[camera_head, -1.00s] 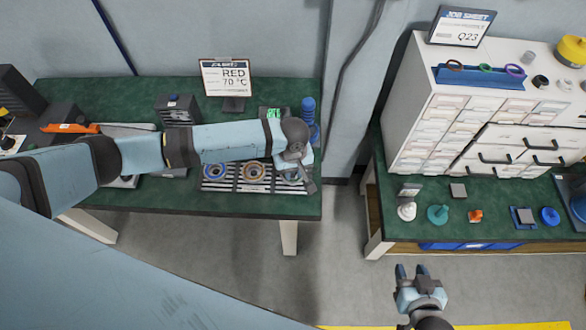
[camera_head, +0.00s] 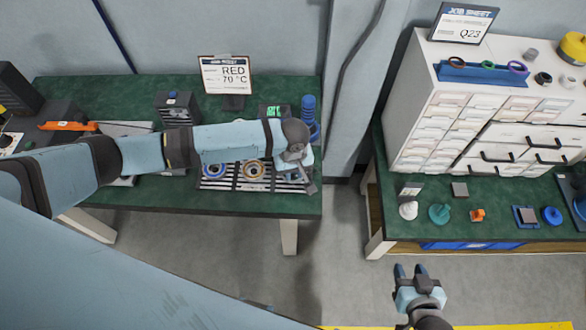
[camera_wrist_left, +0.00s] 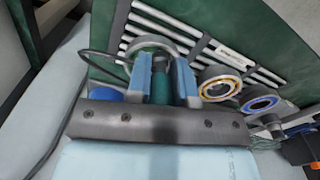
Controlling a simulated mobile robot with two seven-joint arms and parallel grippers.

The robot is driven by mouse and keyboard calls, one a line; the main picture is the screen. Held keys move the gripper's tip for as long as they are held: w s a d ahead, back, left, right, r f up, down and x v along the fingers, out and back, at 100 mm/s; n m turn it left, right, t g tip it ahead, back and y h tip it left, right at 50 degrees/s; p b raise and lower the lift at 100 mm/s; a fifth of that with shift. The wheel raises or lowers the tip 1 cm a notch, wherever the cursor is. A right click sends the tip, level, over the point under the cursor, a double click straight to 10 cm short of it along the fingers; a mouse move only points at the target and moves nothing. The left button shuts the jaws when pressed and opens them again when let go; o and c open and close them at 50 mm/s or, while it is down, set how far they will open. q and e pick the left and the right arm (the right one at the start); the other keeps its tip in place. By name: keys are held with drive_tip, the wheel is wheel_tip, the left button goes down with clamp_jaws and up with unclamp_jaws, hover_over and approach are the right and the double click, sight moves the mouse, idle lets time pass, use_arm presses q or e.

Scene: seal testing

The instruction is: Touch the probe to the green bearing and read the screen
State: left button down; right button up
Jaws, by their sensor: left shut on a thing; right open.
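My left gripper (camera_wrist_left: 160,66) is shut on the probe, whose dark teal handle (camera_wrist_left: 160,86) shows between the blue fingers in the left wrist view. A pale grey-green ring (camera_wrist_left: 135,41), apparently the green bearing, lies on the slatted rack (camera_wrist_left: 192,28) just beyond the probe. The probe's tip is hidden, so I cannot tell if it touches the ring. In the head view my left wrist covers that end of the rack. A small screen (camera_head: 273,112) with a green-lit display stands behind my left arm, partly covered; its reading is illegible. My right gripper (camera_head: 411,271) is open and empty.
An orange-yellow bearing (camera_head: 253,162) and a blue bearing (camera_head: 214,170) lie on the rack beside the ring. A blue stand (camera_head: 308,106) is near the bench's right edge. Drawers (camera_head: 480,130) stand on the right bench.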

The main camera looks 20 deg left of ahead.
use_arm(q)
drive_tip(key=shift+f, duration=0.5)
idle(2.5)
drive_tip(key=c, duration=0.9)
unclamp_jaws()
drive_tip(key=shift+r, duration=0.1)
wheel_tip(320, 180, up, 2)
drive_tip(key=p, duration=0.3)
drive_tip(key=shift+r, duration=0.2)
wheel_tip(320, 180, up, 2)
drive_tip(key=shift+r+p, duration=0.1)
drive_tip(key=shift+p, duration=0.85)
drive_tip(key=shift+r, duration=1.1)
